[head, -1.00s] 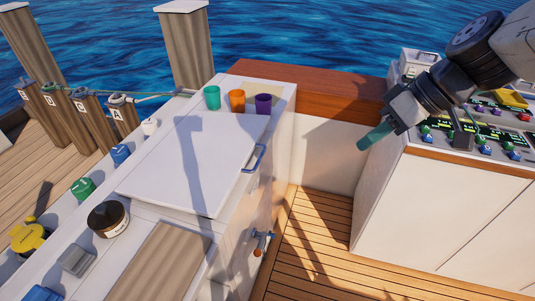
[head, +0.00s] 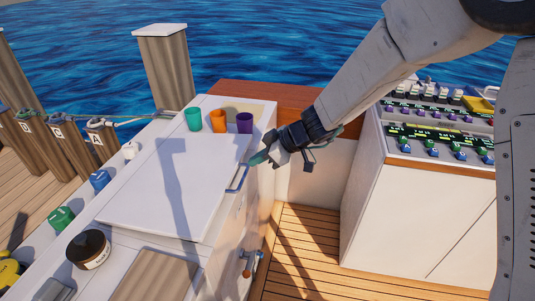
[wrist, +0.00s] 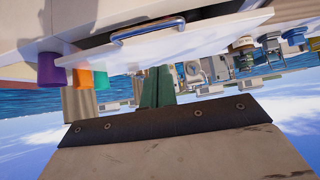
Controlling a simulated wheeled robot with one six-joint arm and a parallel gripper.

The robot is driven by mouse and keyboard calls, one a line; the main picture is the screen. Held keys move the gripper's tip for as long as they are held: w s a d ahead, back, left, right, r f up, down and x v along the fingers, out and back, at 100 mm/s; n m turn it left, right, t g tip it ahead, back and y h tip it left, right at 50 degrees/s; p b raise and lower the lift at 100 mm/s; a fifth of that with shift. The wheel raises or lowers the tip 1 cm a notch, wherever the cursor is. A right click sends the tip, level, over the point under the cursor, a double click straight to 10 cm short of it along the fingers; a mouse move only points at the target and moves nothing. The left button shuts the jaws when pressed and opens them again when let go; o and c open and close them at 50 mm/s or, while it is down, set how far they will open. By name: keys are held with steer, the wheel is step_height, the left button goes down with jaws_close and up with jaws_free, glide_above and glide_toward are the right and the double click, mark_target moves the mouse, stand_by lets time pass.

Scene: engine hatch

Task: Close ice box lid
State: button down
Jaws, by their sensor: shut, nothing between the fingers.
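A dark gap shows between lid and box there, so the lid seems slightly raised. My gripper (head: 257,159) has teal fingers, shut and empty, just beyond the handle near the lid's right edge. The fingers (wrist: 157,88) also show in the wrist view; I cannot tell whether they touch the lid.
Green (head: 193,119), orange (head: 218,120) and purple (head: 244,122) cups stand behind the lid. A brown-and-white jar (head: 88,249) stands at the front left. A control console (head: 440,145) is at the right. The wooden deck (head: 310,250) between is clear.

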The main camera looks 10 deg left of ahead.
steer(key=a+f, duration=0.3)
steer(key=f, duration=0.3)
steer(key=shift+f, duration=0.25)
steer(key=shift+w+a, duration=0.1)
